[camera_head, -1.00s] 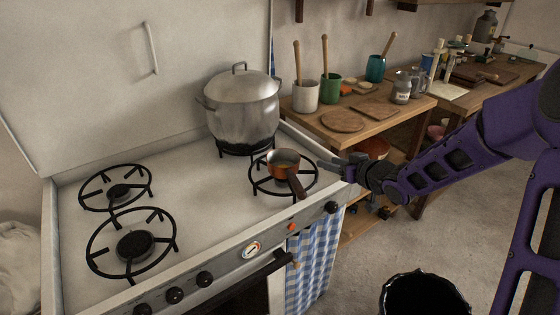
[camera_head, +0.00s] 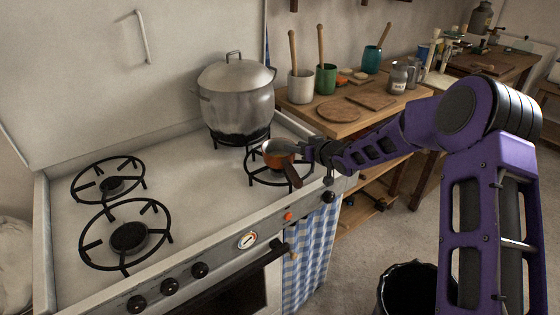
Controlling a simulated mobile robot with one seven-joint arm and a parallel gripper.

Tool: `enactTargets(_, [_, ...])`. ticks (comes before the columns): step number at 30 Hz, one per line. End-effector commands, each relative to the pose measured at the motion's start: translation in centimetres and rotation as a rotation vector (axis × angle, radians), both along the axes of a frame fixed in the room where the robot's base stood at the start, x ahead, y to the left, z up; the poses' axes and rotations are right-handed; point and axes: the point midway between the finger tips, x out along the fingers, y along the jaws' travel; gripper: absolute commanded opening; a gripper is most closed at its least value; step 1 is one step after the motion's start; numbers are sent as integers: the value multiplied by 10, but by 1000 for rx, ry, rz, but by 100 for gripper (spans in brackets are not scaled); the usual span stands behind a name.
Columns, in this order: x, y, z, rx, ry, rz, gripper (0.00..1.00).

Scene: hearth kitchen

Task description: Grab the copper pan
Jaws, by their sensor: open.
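The copper pan (camera_head: 276,160) sits on the front right burner of the white stove. It is a small round pan with a brown handle (camera_head: 292,175) pointing toward the stove's front edge. My gripper (camera_head: 303,148) is at the right side of the pan, close to its rim. Its jaws are open. The view is too small to tell whether a finger touches the pan or reaches over its rim.
A large lidded steel pot (camera_head: 236,100) stands on the burner behind the pan. Two burners on the left are bare. A wooden table (camera_head: 335,125) with cups and boards stands at the right. A black bucket (camera_head: 408,290) is on the floor.

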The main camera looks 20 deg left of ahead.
Motion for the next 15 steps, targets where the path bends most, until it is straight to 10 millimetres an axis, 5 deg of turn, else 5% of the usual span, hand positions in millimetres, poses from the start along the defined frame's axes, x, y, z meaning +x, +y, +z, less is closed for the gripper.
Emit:
enactTargets(6, [17,19,-11,0,0,1,48])
enactTargets(15, [19,20,-12,-1,-1,0,45])
